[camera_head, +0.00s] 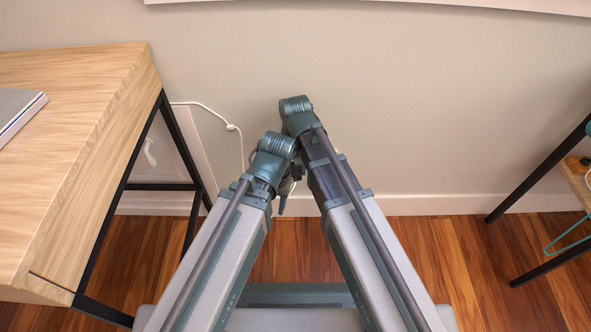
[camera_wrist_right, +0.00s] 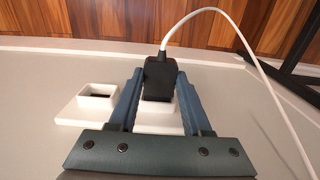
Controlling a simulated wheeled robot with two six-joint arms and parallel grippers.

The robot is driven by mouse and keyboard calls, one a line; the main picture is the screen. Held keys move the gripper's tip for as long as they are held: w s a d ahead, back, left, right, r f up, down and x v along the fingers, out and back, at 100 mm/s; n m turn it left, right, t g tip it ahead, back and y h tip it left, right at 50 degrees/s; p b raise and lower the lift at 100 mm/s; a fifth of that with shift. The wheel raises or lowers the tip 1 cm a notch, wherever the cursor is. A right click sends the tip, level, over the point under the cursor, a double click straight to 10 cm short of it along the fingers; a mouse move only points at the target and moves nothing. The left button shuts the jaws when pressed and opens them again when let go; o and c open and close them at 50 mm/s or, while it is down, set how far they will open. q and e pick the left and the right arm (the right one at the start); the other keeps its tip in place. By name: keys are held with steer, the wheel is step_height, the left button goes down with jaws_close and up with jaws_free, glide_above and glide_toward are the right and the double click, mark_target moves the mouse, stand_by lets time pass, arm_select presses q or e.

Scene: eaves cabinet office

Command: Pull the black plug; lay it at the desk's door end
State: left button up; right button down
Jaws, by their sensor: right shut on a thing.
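The black plug (camera_wrist_right: 160,78) is in the right wrist view, with a white cord rising from its top. My right gripper (camera_wrist_right: 160,76) has its two blue fingers on either side of the plug and is shut on it. The plug is at the right outlet of the white socket plate (camera_wrist_right: 72,117); I cannot tell how far it sits in. In the head view my arms hide the plug. The wooden desk (camera_head: 70,110) is on the left.
The left outlet (camera_wrist_right: 97,96) is empty. The white cord (camera_head: 206,110) runs along the wall beside the desk's black legs. A laptop-like grey item (camera_head: 18,108) lies on the desk. Another black-legged table (camera_head: 578,178) stands at the right. Wood floor is clear between them.

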steer(key=shift+s, duration=0.15)
steer(key=shift+s, duration=1.75)
